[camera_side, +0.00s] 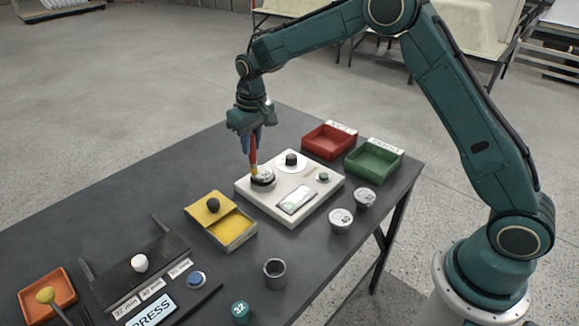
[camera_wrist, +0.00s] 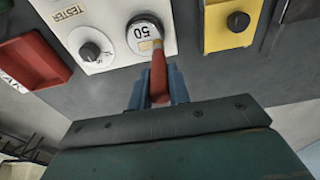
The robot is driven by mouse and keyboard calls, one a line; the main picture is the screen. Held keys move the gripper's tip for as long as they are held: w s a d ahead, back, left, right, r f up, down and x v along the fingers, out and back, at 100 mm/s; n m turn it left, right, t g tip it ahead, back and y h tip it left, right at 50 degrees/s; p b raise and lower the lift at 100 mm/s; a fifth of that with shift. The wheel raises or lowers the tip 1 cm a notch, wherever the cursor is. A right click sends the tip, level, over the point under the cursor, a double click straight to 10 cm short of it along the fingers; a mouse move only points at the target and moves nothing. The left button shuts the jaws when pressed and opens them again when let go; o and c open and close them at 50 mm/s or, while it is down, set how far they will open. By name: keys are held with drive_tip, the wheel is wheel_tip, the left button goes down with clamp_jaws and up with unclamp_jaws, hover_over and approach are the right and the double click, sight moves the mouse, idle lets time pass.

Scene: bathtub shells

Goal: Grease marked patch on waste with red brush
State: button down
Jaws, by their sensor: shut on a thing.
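My gripper (camera_side: 250,142) is shut on the red brush (camera_side: 253,152), holding it upright with its yellow tip down over the tester plate. In the wrist view, the brush (camera_wrist: 158,75) sits between the blue fingers (camera_wrist: 158,90). A round waste (camera_side: 263,177) marked "50" lies on the white tester plate (camera_side: 318,207). The wrist view shows the waste (camera_wrist: 141,28) with a small tan patch (camera_wrist: 146,45) on its near side. The brush end is at this patch; whether it touches cannot be told.
Red (camera_side: 325,142) and green (camera_side: 372,163) trays stand behind the tester.

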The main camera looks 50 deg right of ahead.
drive_tip(key=shift+d+r, duration=0.1)
drive_tip(key=shift+r, duration=3.9)
drive_tip(key=shift+f, duration=0.15)
drive_tip(key=shift+f, duration=3.15)
drive_tip(key=shift+d+f, duration=0.35)
drive_tip(key=shift+f, duration=0.4)
drive_tip(key=shift+a, duration=0.45)
drive_tip(key=shift+d+r, duration=0.1)
drive_tip(key=shift+r, duration=3.95)
